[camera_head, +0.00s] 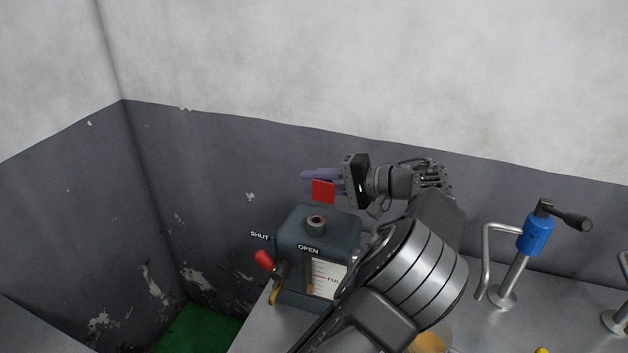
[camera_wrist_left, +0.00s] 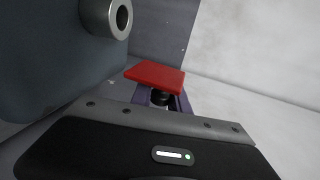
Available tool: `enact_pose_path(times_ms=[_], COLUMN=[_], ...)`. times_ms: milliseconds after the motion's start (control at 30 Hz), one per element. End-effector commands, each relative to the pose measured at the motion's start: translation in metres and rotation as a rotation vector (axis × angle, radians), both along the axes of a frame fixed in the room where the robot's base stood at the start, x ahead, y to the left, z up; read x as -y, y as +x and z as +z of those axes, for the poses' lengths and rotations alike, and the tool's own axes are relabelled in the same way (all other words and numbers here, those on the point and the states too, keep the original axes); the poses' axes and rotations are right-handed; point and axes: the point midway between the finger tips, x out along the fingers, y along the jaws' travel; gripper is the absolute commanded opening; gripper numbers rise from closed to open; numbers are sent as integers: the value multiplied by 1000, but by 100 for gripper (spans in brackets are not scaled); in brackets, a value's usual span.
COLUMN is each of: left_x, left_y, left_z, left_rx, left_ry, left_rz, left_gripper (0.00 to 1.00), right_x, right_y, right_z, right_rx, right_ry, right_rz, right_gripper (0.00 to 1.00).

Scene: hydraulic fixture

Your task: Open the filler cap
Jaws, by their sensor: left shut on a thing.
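The red filler cap (camera_head: 323,191) is a flat red piece held in the purple fingers of my left gripper (camera_head: 322,180). It is off the tank, above and slightly right of the filler neck. The left wrist view also shows the red cap (camera_wrist_left: 155,77), with a dark round part below it between the fingers. The blue-grey tank (camera_head: 291,230) stands on the metal bench. Its round metal filler neck (camera_head: 316,224) is uncovered on top, and it also shows in the left wrist view (camera_wrist_left: 108,16). My right gripper is not in view.
A red-knobbed lever (camera_head: 264,259) sits on the tank's left side by SHUT and OPEN labels. A blue pump-like fixture (camera_head: 536,236) with bent pipe and black handle stands right on the metal bench (camera_head: 480,335). My left arm hides the tank's right side. The grey wall is behind.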

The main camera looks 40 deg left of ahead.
Motion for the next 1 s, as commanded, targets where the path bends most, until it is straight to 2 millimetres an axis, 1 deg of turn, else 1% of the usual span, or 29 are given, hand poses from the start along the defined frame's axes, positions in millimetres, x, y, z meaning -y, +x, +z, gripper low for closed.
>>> enact_pose_path(times_ms=[200,600,633,867,1000], left_x=[0,0,0,0,0], left_y=[2,2,2,2,2], left_z=[-2,-3,-3,-2,-2], left_rx=[-48,-53,-54,-53,-53], left_ry=[-16,-19,-19,-18,-18], left_rz=[-2,-2,-1,0,0], left_gripper=[0,0,23,42,43], right_x=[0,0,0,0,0], right_y=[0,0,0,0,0], right_z=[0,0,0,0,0], right_rx=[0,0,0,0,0], right_ry=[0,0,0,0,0], right_rz=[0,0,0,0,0], right_gripper=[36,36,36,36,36])
